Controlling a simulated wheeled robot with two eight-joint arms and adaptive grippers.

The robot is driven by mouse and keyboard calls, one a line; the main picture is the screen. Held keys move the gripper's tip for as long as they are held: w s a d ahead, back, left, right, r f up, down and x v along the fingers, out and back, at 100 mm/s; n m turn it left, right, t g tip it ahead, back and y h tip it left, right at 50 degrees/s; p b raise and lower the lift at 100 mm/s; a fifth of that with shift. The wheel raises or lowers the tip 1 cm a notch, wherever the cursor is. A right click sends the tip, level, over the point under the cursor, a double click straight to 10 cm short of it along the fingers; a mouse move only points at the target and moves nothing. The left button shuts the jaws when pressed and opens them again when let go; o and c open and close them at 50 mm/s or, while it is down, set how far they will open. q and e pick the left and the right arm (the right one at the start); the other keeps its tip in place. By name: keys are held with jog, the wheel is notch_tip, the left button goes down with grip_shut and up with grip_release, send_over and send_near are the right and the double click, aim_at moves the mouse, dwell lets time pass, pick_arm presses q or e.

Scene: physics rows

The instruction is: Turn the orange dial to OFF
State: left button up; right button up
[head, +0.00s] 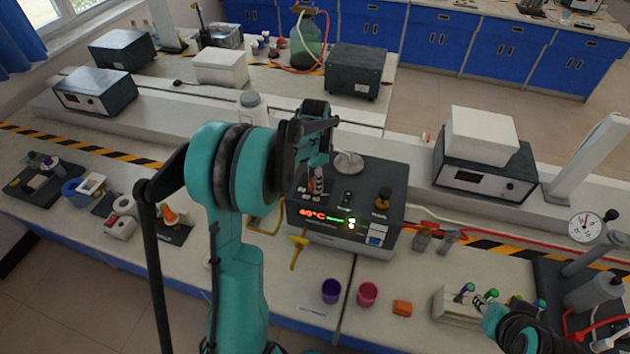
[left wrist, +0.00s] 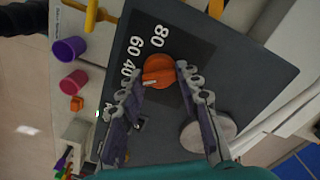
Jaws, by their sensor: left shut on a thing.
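The orange dial (left wrist: 158,71) sits on the dark top of a grey heating device (head: 385,182), which also fills the middle of the left wrist view (left wrist: 240,75). White numbers 40, 60 and 80 ring the dial, and its white mark points towards 40. The device's red display (head: 312,213) reads 40°C. My left gripper (head: 316,190) reaches down over the device; in the left wrist view its fingers (left wrist: 158,82) are shut on the dial from both sides. The OFF mark is not readable, near a finger. My right gripper (head: 527,338) shows partly at the bottom right, its jaws unclear.
A round metal plate (head: 348,163) is on the device beside the dial. A purple cup (head: 331,291), a pink cup (head: 367,294) and an orange block (head: 402,308) stand in front. A yellow tool (head: 299,250) lies at the device's front left. A pressure gauge (head: 585,227) stands right.

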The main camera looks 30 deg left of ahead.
pick_arm(q)
jog(key=n, duration=0.3)
jog(key=shift+b, duration=0.4)
jog(key=shift+n, duration=1.7)
jog(key=shift+b, duration=0.3)
jog(key=o, duration=1.2)
jog(key=shift+r, duration=0.15)
notch_tip(320, 180, up, 12)
jog(key=shift+f, duration=0.1)
jog(key=s+d+f+t+b, duration=0.2)
jog(key=s+d+f+b, duration=0.2)
jog(key=s+d+f, duration=0.1)
jog(key=s+d+f+n+t+b, duration=0.1)
jog(key=s+d+f+t+b, duration=0.1)
jog(key=s+d+f+b, duration=0.2)
jog(key=s+d+f+t+b, duration=0.3)
jog(key=s+d+f+b, duration=0.2)
jog(key=s, duration=0.5)
jog(key=shift+d+f+n, duration=0.2)
jog(key=shift+d+f, duration=0.1)
jog(key=shift+f, duration=0.3)
jog(key=shift+d+f+n, duration=0.2)
jog(key=shift+d+f, duration=0.1)
jog(key=shift+f, duration=0.25)
